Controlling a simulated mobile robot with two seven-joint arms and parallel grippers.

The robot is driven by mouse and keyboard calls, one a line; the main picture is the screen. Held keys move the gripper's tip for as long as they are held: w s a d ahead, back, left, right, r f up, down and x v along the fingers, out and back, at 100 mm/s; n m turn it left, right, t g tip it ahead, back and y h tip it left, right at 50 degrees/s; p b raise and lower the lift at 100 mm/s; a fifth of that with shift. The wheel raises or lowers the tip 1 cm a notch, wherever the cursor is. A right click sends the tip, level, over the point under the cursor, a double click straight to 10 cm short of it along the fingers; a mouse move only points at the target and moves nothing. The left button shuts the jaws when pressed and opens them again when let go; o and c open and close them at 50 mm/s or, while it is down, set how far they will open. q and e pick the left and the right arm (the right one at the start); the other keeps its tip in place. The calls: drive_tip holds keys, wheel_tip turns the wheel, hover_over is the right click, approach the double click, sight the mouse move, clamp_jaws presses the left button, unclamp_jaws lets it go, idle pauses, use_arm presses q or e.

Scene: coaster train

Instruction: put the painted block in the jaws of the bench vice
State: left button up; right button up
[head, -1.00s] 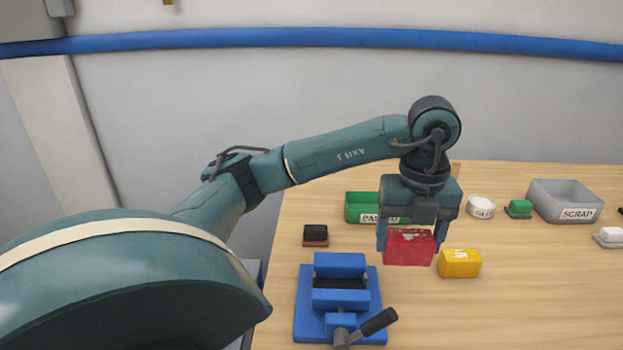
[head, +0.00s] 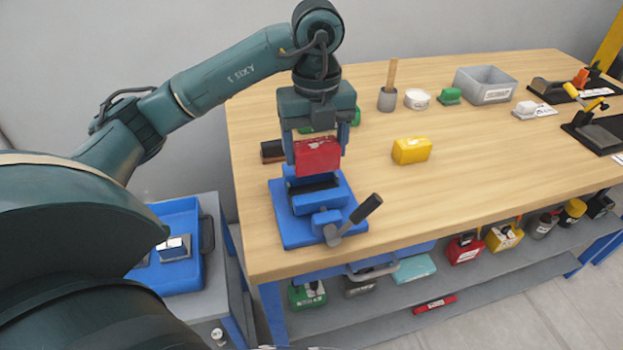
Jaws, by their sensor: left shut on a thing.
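The painted block (head: 317,158) is red with worn pale patches on its top edge. My left gripper (head: 316,160) is shut on it, one finger at each side. In the head view the block shows just above and behind the blue bench vice (head: 290,234). The vice stands at the bench's near left corner, with its dark-gripped handle (head: 366,209) toward the right. A dark gap (head: 313,188) shows between the jaws. I cannot tell how high the block is above the jaws. My right gripper is not in view.
A yellow block (head: 411,151) lies right of the vice on the wooden bench (head: 470,185). A grey bin (head: 485,84) stands farther back. A blue tray (head: 180,215) is at lower left.

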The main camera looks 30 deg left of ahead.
sight(316, 171)
use_arm(q)
wheel_tip(316, 171, down, 2)
drive_tip(key=shift+f, duration=0.1)
wheel_tip(316, 171, down, 4)
drive_tip(key=shift+r, duration=0.2)
drive_tip(key=shift+f, duration=0.1)
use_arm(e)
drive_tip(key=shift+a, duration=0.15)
use_arm(q)
drive_tip(key=shift+f, duration=0.1)
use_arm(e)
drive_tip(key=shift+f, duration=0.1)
use_arm(q)
drive_tip(key=o, duration=1.1)
drive_tip(key=shift+o, duration=0.5)
drive_tip(key=shift+r, duration=0.3)
drive_tip(key=shift+o, duration=0.2)
wheel_tip(316, 171, up, 11)
drive_tip(key=shift+f+p, duration=0.2)
drive_tip(key=shift+p, duration=0.6)
drive_tip(key=shift+r, duration=0.5)
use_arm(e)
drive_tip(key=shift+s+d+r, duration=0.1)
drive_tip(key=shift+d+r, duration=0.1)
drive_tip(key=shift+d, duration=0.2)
